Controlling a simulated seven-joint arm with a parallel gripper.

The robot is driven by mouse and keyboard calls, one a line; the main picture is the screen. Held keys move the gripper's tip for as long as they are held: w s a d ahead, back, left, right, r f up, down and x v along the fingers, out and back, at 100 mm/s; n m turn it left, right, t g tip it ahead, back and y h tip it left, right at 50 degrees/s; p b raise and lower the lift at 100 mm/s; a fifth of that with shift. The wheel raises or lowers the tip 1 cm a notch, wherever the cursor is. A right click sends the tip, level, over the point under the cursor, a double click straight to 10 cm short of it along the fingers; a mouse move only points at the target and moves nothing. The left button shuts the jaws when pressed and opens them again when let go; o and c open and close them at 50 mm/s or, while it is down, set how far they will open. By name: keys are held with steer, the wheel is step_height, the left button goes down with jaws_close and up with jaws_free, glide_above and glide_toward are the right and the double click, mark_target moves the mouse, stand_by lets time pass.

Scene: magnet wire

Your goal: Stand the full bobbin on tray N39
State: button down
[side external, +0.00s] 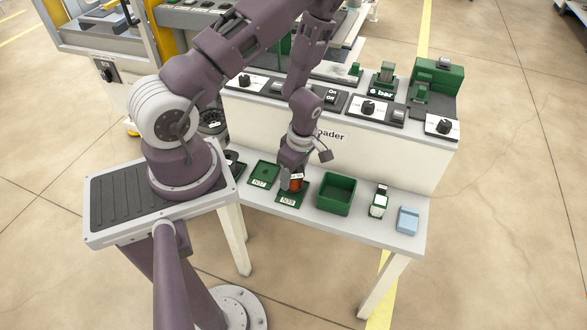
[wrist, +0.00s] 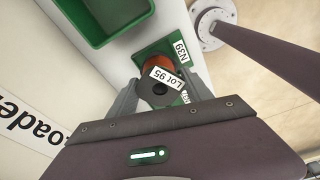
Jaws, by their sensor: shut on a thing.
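The full bobbin (side external: 297,184), wound with copper-orange wire, is held between the fingers of my gripper (side external: 292,182). It appears upright, and in the wrist view the bobbin (wrist: 152,66) carries a white "Lot 95" label over its dark top. My gripper also shows in the wrist view (wrist: 163,82), with one finger on each side of the bobbin. Tray N39 (side external: 291,200), a flat green plate, lies directly below; in the wrist view the tray (wrist: 170,45) shows beside and beyond the bobbin. I cannot tell whether the bobbin's base touches the tray.
A deep green bin (side external: 336,193) stands right of the tray. Another flat green tray (side external: 263,172) lies to the left. A small green-and-white item (side external: 378,204) and a blue block (side external: 408,219) sit further right. The white loader housing (side external: 370,145) rises behind the shelf.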

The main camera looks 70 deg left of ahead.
steer(key=shift+f, duration=1)
stand_by(0.6)
steer(key=shift+c, duration=1.8)
jaws_free()
steer(key=shift+w+d+r, duration=0.1)
steer(key=shift+d+r, duration=0.05)
steer(key=shift+r, duration=1.1)
steer(key=shift+w+d+r, duration=0.1)
steer(key=shift+d+r, duration=0.05)
steer(key=shift+r, duration=1.1)
